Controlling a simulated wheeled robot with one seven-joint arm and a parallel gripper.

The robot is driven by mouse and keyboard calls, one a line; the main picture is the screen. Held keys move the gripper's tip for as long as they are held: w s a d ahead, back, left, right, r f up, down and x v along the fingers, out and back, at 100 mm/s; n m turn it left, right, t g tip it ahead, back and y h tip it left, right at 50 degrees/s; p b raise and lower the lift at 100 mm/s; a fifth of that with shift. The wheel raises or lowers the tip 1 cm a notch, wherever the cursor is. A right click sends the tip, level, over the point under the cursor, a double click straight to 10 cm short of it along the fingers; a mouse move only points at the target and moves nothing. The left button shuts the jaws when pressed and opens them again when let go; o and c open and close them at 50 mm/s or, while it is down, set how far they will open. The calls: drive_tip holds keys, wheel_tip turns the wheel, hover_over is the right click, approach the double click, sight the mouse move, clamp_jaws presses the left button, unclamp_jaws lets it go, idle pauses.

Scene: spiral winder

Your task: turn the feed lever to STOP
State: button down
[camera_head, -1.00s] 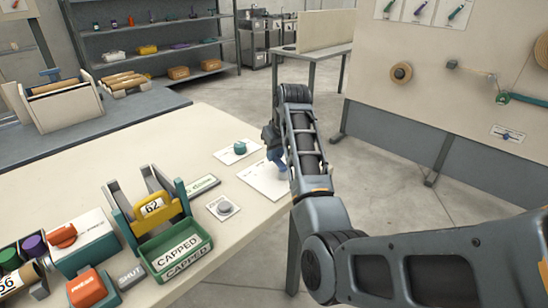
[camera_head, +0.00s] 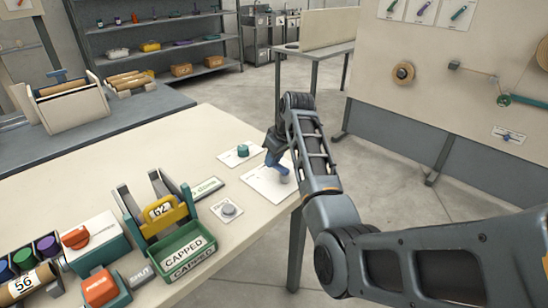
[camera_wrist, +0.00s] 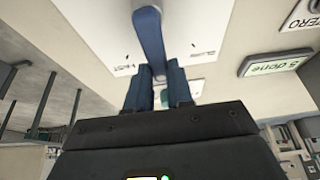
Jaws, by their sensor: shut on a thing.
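A blue lever (camera_wrist: 150,35) stands on a white plate (camera_wrist: 95,40) in the wrist view. Small printed words on the plate are upside down and too small to read surely. My gripper (camera_wrist: 158,86) is shut on the lever's end, with a dark blue jaw on either side. In the head view the same white plate (camera_head: 258,187) lies at the table's right edge. The blue lever (camera_head: 283,174) shows there below my gripper (camera_head: 275,158), partly hidden by my arm. I cannot tell which mark the lever points at.
A teal knob (camera_head: 243,150) on a card stands just behind the plate. A grey button (camera_head: 229,210), a "done" sign (camera_head: 207,188) and a green CAPPED tray (camera_head: 190,252) are to the left. A wall panel (camera_head: 440,90) stands at the right.

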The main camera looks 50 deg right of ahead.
sight(281, 167)
drive_tip(key=c, duration=1)
unclamp_jaws()
drive_tip(key=v, duration=0.8)
drive_tip(key=shift+f, duration=0.1)
